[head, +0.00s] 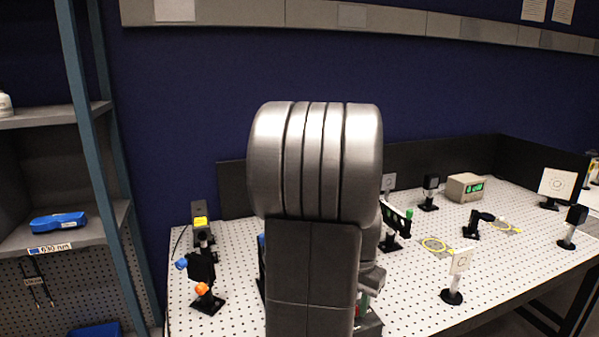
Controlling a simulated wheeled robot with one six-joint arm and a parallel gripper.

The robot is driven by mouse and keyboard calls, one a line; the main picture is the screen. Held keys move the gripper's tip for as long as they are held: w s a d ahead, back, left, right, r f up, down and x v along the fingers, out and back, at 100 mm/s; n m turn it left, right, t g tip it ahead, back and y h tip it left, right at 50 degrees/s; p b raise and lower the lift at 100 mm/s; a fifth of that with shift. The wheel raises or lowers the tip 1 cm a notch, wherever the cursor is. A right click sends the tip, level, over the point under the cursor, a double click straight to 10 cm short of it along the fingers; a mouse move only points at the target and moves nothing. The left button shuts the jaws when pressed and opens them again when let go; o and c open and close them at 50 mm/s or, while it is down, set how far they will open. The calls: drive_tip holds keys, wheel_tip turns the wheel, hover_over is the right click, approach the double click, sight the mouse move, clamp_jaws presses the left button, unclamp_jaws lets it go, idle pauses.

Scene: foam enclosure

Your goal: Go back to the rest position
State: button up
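My own arm fills the middle of the head view, with a large silver joint above a dark link. It stands upright in front of the white perforated optical table (245,280). My gripper cannot be made out; the arm hides whatever is behind it. A small silver part shows at the arm's lower right, but I cannot tell what it belongs to. No object can be seen held.
On the table, left of my arm, stands a black mount with blue and orange knobs (202,270). To the right are a white card on a post (457,272), a green-display box (465,187) and black posts. A shelf at left holds a blue case (58,222).

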drive_tip(key=m+b, duration=0.1)
drive_tip(key=m, duration=0.5)
drive_tip(key=shift+m, duration=0.3)
idle(0.4)
